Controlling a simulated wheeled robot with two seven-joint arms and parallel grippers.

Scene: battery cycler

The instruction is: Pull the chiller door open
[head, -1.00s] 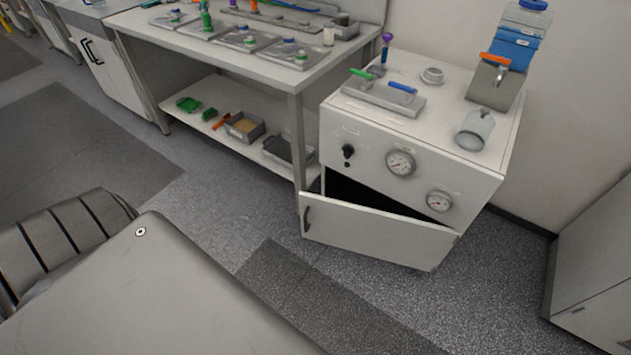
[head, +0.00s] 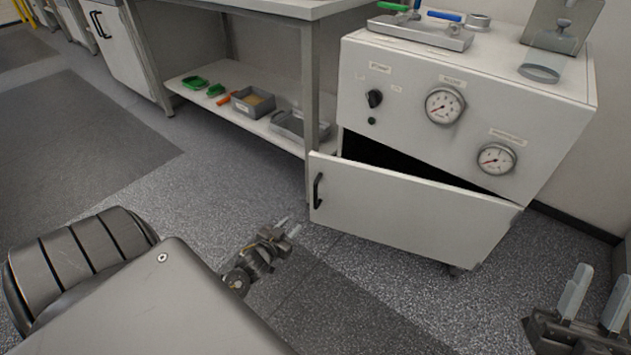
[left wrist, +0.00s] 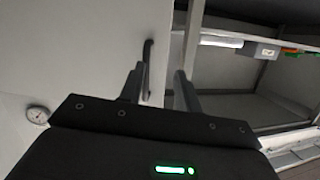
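The chiller door (head: 410,208) is a white panel low on the front of a white cabinet. It stands ajar, with a dark gap above it. Its black handle (head: 317,190) is upright near the door's left edge. My left gripper (head: 289,226) is open and empty, low in front of the door, a little apart from the handle. In the left wrist view the handle (left wrist: 148,68) appears between the two fingers (left wrist: 160,88), closer to the left one. My right gripper (head: 603,280) is open and empty at the lower right.
Gauges (head: 445,104) and a black knob (head: 374,98) sit on the cabinet (head: 400,75) above the door. A bench with a lower shelf (head: 205,99) holding trays and green items stands to the left. The floor (head: 230,180) in front is clear.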

